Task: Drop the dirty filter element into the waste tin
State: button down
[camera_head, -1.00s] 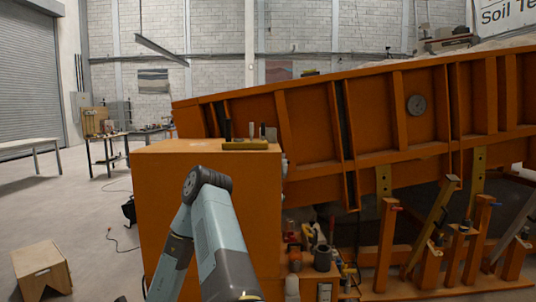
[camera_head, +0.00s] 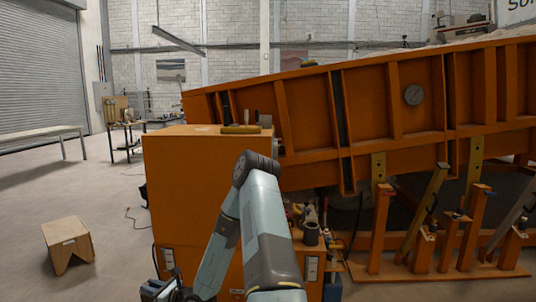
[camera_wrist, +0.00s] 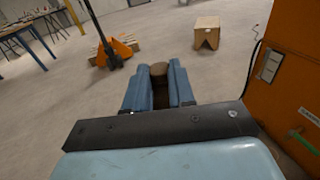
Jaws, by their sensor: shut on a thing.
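The dirty filter element (camera_wrist: 159,70) shows in the wrist view as a brown, rounded end between two blue fingers. My gripper (camera_wrist: 159,84) is shut on it and holds it above the concrete floor. The rest of the element is hidden between the fingers. In the head view, part of my gripper (camera_head: 162,290) shows low at the bottom edge, left of the orange cabinet's foot. No waste tin can be told for certain; a dark grey cylinder (camera_head: 311,234) stands among small items right of my arm.
The orange cabinet (camera_head: 190,175) stands close beside my arm, with the tilted orange sandbed (camera_head: 400,110) behind it. A wooden stool (camera_head: 68,243) is on the floor at left. A pallet jack (camera_wrist: 112,48) shows in the wrist view. Open floor lies between.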

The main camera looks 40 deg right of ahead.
aim_at(264, 126)
jog(key=z, duration=0.2)
jog(key=k, duration=0.9)
jog(key=z, duration=0.75)
jog(key=i, duration=1)
jog(key=u, duration=0.05)
jog(key=k, duration=0.9)
jog(key=z, duration=0.2)
jog(key=i, duration=0.45)
